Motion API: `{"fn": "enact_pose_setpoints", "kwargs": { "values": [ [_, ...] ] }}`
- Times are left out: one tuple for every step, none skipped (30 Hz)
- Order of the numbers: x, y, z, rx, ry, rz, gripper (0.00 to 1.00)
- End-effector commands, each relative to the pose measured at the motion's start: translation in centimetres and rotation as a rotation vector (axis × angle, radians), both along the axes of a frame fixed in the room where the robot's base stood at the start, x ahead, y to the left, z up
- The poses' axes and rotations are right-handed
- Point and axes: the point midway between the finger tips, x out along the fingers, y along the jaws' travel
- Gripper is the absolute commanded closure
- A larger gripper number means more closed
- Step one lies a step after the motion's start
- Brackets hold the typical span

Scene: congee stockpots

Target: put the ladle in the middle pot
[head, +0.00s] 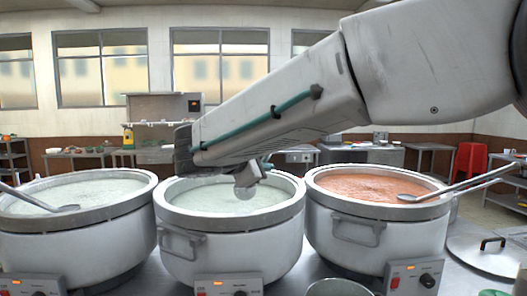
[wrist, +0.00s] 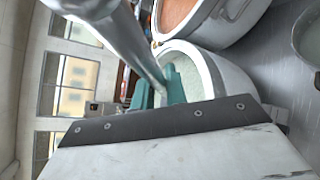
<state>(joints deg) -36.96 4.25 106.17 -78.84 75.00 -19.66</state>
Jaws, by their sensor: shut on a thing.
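The middle pot (head: 230,228) is a wide white stockpot with a grey rim, full of pale greenish-white congee. My gripper (head: 252,174) hangs above its opening, partly hidden by my arm. In the wrist view the teal fingers of my gripper (wrist: 160,92) are shut on the metal handle of the ladle (wrist: 132,42). A small rounded metal part of the ladle (head: 245,191) shows below the gripper, in front of the congee. I cannot tell whether it touches the congee. The middle pot (wrist: 205,72) also shows behind the fingers in the wrist view.
The left pot (head: 75,240) holds pale congee and another ladle (head: 62,208). The right pot (head: 375,235) holds orange-red congee and a ladle (head: 415,198) resting across its rim. A metal lid (head: 485,255) lies on the counter at right. A round metal container (head: 338,288) stands at the front.

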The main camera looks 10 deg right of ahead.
Motion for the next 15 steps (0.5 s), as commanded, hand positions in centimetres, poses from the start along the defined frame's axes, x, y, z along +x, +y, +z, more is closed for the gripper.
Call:
{"fn": "enact_pose_setpoints", "kwargs": {
  "values": [
    [0.0,0.0,-0.6,-0.001,0.0,-0.001,1.0],
    [0.0,-0.1,-1.0,-0.002,0.001,0.0,1.0],
    [0.0,-0.1,-1.5,-0.002,0.001,-0.002,1.0],
    [0.0,-0.1,-1.9,-0.001,0.001,-0.002,1.0],
    [0.0,-0.1,-2.2,-0.002,0.001,-0.002,1.0],
    [0.0,-0.1,-2.7,-0.002,0.002,-0.002,1.0],
    [0.0,-0.2,-3.1,-0.002,0.001,-0.003,1.0],
    [0.0,-0.2,-3.4,-0.002,0.001,-0.003,1.0],
    [0.0,-0.2,-3.8,-0.002,0.002,-0.003,1.0],
    [0.0,-0.2,-4.1,0.0,0.001,-0.003,1.0],
    [0.1,-0.2,-4.3,0.0,0.001,-0.003,1.0],
    [0.0,-0.2,-4.6,-0.001,0.0,-0.003,1.0],
    [0.0,-0.2,-4.9,-0.001,0.0,-0.003,1.0],
    [0.1,-0.2,-5.1,-0.001,0.0,-0.003,1.0],
    [0.1,-0.2,-5.3,-0.001,0.0,-0.003,1.0]
  ]
}}
